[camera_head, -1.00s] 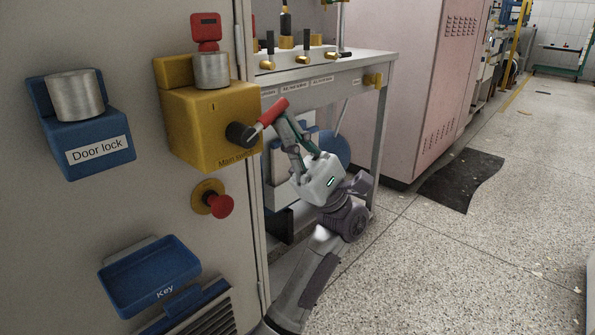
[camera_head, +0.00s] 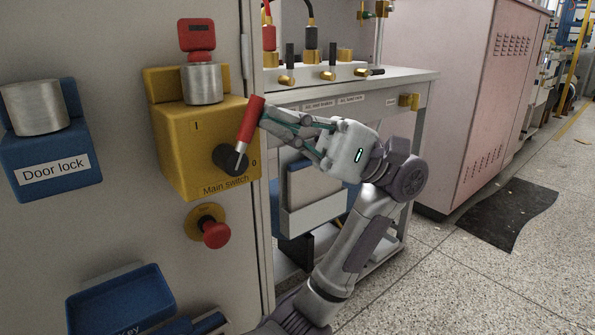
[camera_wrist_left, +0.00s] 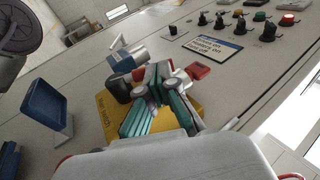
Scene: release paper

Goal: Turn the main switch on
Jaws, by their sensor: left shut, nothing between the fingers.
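The main switch is a yellow box (camera_head: 180,160) on the grey cabinet door, with "I" at its top and "0" at its right. Its black knob (camera_head: 228,158) carries a lever with a red grip (camera_head: 251,118), which slants steeply up and a little right, between the two marks. My left gripper (camera_head: 266,116) is shut and empty, its fingertips against or very close to the right side of the red grip; contact is not certain. In the left wrist view, the closed fingers (camera_wrist_left: 158,76) are in front of the yellow box (camera_wrist_left: 105,106) and hide part of it.
A red key tag (camera_head: 196,34) stands in a metal cylinder (camera_head: 202,84) above the switch. A red emergency button (camera_head: 215,235) is below it. The blue door lock (camera_head: 50,165) is left, the blue key tray (camera_head: 120,300) lower left. A bench (camera_head: 345,85) stands behind my gripper.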

